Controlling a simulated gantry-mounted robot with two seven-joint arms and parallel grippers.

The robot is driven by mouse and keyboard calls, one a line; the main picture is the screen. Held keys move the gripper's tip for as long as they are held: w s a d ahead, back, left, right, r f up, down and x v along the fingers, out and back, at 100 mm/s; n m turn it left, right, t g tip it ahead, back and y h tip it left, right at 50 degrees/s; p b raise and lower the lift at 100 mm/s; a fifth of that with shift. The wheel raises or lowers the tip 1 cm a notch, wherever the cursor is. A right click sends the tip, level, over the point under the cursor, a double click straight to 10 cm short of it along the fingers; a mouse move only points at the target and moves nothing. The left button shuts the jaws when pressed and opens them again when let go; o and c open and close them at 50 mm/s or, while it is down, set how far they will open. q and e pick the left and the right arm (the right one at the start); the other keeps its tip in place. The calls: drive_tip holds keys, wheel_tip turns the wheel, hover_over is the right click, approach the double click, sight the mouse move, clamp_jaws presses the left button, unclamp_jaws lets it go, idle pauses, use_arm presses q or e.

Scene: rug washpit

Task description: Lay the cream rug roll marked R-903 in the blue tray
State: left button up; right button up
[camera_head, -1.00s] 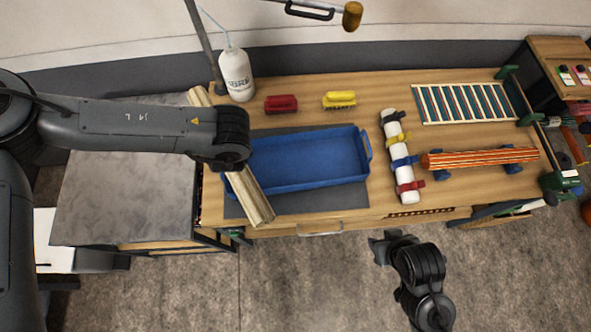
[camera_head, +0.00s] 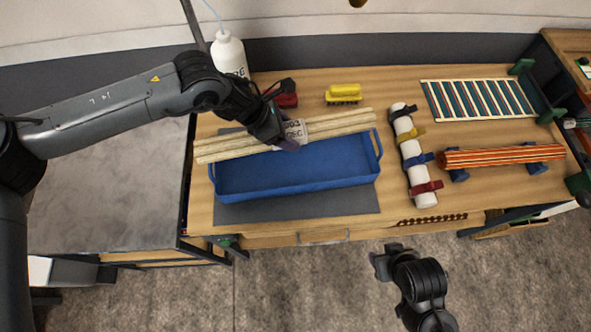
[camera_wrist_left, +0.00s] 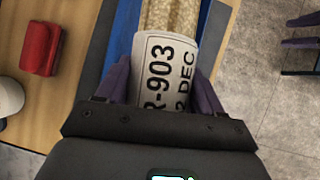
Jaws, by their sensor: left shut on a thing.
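The cream rug roll (camera_head: 345,122) has a white tag reading R-903 in the left wrist view (camera_wrist_left: 165,65). My left gripper (camera_head: 277,135) is shut on the roll around its tagged middle. The roll lies lengthwise along the far side of the blue tray (camera_head: 290,185), over or just above its back rim; I cannot tell whether it touches. Its left end reaches past the tray's left end. The tray's visible floor is empty. My right gripper (camera_head: 383,262) is off the bench's front edge, away from the tray; its jaws are too small to judge.
A grey mat (camera_head: 350,202) lies under the tray. A red brush (camera_head: 287,100), a yellow brush (camera_head: 343,93) and a white bottle (camera_head: 229,55) stand behind. A white roll with coloured straps (camera_head: 412,150) lies right of the tray, then an orange striped roll (camera_head: 500,155) and a slatted rack (camera_head: 478,100).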

use_arm(q)
drive_tip(key=shift+w+d+f+m+g+b, duration=0.1)
drive_tip(key=shift+d+f+m+g+b, duration=0.1)
drive_tip(key=shift+d+m, duration=0.25)
drive_tip(key=shift+w+d+f+m+g+b, duration=0.1)
drive_tip(key=shift+d+m+g, duration=0.15)
drive_tip(key=shift+d, duration=0.25)
hover_over(303, 169)
drive_tip(key=a, duration=0.2)
wheel_tip(303, 169, down, 12)
drive_tip(key=shift+s+a+r, duration=0.1)
drive_tip(key=shift+s, duration=0.05)
drive_tip(key=shift+f, duration=2.95)
drive_tip(key=o, duration=1.5)
drive_tip(key=shift+c, duration=0.2)
drive_tip(key=shift+a, duration=0.1)
